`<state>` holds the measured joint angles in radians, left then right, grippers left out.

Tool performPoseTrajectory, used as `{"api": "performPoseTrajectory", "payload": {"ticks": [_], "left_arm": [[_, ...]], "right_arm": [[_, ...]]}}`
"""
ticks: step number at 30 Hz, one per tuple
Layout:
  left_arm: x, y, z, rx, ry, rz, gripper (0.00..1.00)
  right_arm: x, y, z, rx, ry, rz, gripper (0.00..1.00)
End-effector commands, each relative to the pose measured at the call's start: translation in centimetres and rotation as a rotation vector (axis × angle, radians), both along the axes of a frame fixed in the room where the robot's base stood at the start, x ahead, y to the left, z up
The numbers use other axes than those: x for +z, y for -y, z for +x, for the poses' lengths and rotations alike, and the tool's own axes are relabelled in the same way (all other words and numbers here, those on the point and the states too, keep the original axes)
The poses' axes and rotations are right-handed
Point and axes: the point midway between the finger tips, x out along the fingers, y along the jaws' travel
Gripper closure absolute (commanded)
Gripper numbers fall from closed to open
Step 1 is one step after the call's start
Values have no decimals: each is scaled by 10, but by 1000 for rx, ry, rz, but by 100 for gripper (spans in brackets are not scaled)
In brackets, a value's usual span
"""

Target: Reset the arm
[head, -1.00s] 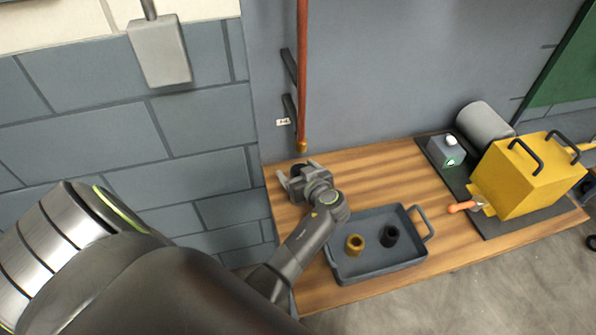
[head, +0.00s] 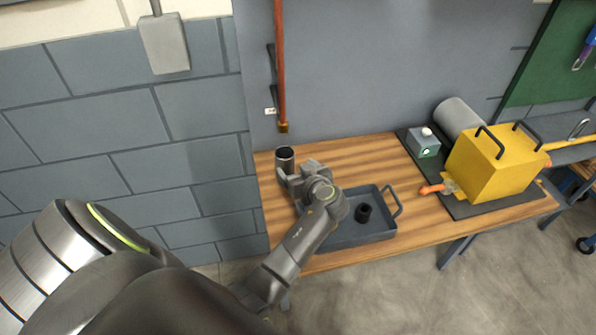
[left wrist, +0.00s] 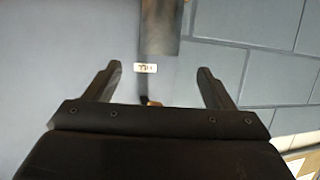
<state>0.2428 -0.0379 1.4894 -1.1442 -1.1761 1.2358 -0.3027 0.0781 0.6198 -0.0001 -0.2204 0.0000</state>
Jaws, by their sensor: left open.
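Whether the gripper touches the cylinder is hard to tell. My right gripper is not in view.
A grey tray (head: 371,233) on the table (head: 343,153) holds a black ring (head: 364,212); my arm covers its left part. A copper pipe (head: 280,75) hangs above the cylinder. A yellow box (head: 487,170) with an orange-handled part (head: 433,189) stands at the right.

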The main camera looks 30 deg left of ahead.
Motion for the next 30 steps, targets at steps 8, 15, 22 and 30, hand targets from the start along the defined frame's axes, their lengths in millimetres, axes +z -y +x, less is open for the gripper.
{"api": "performPoseTrajectory", "payload": {"ticks": [8,15,22,30], "left_arm": [[0,0,0,0,1,1,23],[-3,-2,-5,1,-14,-6,23],[-35,-20,-75,-24,-207,-98,23],[-59,-14,-195,-244,-536,-258,23]], "right_arm": [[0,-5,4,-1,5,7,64],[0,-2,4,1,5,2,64],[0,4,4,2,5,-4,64],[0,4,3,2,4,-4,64]]}}
